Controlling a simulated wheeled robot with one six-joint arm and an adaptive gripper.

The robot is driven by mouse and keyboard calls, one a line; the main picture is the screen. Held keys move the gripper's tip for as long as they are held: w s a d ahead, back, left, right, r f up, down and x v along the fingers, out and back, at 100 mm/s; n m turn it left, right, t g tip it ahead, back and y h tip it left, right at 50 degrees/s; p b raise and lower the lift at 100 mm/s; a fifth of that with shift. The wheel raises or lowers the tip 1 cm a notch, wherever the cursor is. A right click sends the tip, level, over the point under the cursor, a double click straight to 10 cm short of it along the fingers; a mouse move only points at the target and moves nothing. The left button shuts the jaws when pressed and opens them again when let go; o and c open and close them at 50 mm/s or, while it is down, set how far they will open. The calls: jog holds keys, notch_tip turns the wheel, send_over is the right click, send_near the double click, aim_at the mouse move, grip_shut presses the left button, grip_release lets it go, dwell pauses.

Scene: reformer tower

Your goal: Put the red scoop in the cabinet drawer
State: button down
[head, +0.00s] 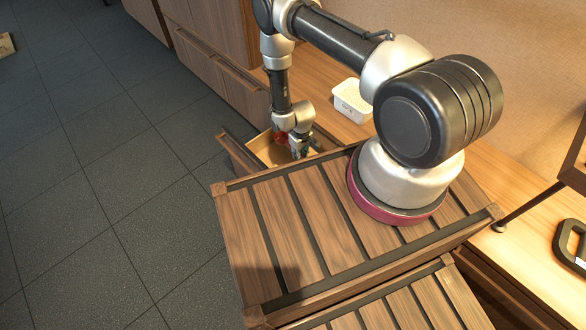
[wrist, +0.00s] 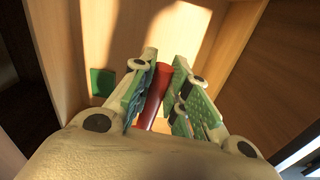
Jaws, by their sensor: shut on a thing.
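The red scoop (wrist: 159,92) stands between the two green-padded fingers of my gripper (wrist: 160,95) in the wrist view. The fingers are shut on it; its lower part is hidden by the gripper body. In the head view my gripper (head: 300,148) reaches down over the open cabinet drawer (head: 236,154), and a bit of red from the scoop (head: 279,137) shows beside it. The drawer's light wooden inside (wrist: 137,28) lies beyond the fingertips in the wrist view. I cannot tell whether the scoop touches the drawer floor.
A green square (wrist: 102,82) shows beside the fingers in the wrist view. A white container (head: 351,101) stands on the wooden counter (head: 335,80) right of the drawer. Wooden cabinet fronts (head: 215,70) rise behind.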

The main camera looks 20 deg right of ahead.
jog(key=shift+n, duration=0.4)
jog(key=s+f, duration=0.2)
jog(key=f, duration=0.4)
jog(key=s+f, duration=0.3)
jog(key=f, duration=0.4)
jog(key=s+d+f, duration=0.1)
jog(key=s+f, duration=0.1)
jog(key=f, duration=0.4)
jog(key=shift+s+d+f, duration=0.1)
jog(key=shift+s+f, duration=0.05)
jog(key=shift+f, duration=0.2)
jog(key=c, duration=1.4)
grip_release()
jog(key=shift+r, duration=0.15)
notch_tip(320, 180, up, 12)
jog(key=shift+f, duration=0.1)
